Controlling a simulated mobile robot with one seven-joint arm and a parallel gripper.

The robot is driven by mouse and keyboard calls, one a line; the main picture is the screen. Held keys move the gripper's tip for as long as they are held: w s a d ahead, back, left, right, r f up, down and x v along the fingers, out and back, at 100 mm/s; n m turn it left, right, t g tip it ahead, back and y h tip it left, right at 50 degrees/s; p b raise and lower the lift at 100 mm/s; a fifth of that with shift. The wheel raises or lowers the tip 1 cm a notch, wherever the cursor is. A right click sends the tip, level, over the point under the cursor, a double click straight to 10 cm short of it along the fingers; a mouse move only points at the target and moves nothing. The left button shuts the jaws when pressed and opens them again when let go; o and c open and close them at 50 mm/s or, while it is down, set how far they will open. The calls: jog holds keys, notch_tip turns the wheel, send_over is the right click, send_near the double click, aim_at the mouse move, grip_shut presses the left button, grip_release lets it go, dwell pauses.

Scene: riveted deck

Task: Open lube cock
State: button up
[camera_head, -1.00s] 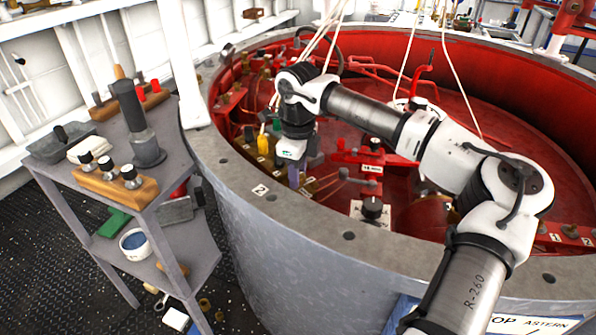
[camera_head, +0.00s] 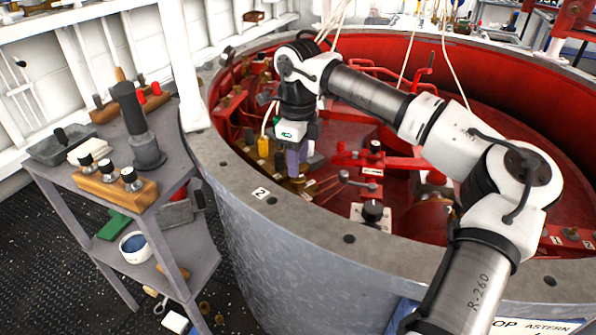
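My gripper (camera_head: 293,173) points down inside the near left rim of the red-lined round pit. Its purple fingers are seen side-on, so the gap between them does not show. Just below the fingertips are small brass fittings (camera_head: 299,184) on the pit's red equipment. One of these may be the lube cock, but no readable label confirms it. I cannot tell whether the fingers touch a fitting. Parts behind the gripper are hidden.
The grey pit rim (camera_head: 225,172) stands close in front of my gripper. A black knob on a white block (camera_head: 371,212) and red levers (camera_head: 352,158) are to its right. A yellow fitting (camera_head: 263,147) is to its left. A grey shelf stand (camera_head: 160,190) stands outside the pit.

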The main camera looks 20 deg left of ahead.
notch_tip(320, 180, up, 9)
jog(key=shift+r, duration=0.15)
dwell(0.5)
